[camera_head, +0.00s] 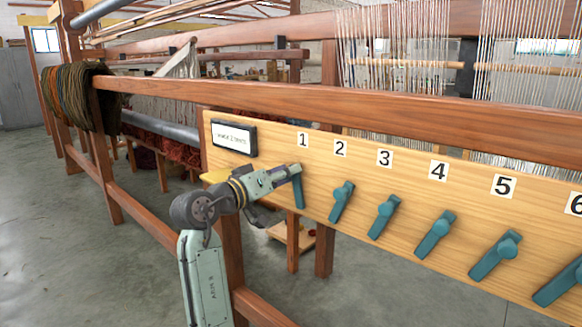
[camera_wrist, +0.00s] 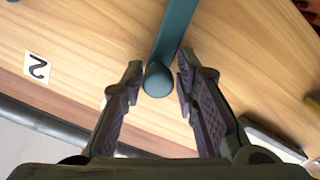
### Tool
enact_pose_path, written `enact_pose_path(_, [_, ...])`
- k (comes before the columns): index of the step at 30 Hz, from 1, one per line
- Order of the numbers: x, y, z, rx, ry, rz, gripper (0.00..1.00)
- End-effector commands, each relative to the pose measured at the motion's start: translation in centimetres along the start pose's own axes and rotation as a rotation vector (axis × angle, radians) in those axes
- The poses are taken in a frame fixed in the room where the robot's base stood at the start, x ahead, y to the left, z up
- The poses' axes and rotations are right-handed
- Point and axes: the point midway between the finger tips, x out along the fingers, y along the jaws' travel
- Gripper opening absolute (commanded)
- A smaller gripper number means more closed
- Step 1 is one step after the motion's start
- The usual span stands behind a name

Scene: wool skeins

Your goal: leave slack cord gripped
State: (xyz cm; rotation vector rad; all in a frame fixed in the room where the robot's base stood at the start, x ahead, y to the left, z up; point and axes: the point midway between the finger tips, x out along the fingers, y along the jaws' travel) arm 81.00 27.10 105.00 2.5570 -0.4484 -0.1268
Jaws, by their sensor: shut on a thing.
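My gripper (camera_head: 292,172) is at the teal lever under the number 1 (camera_head: 299,194) on the wooden board. The lever hangs almost straight down in the head view, while the neighbouring levers lean to the lower left. I can make out no slack cord in my gripper in either view.
The board (camera_head: 270,147) carries a row of numbered teal levers, such as lever 2 (camera_head: 341,202) and lever 3 (camera_head: 384,217), plus a dark-framed label (camera_head: 234,138). Wool skeins (camera_head: 62,95) hang over the loom beam (camera_head: 300,98) at left. Grey floor (camera_head: 70,230) is open at left.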

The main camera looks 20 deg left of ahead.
Motion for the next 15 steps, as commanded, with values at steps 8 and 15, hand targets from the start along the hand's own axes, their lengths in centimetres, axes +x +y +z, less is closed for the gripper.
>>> enact_pose_path(8, [0.2,-0.6,-0.1,-0.128,-0.01,0.008,0.0])
enact_pose_path(15, [0.2,-1.0,-0.1,-0.165,-0.008,0.008,0.0])
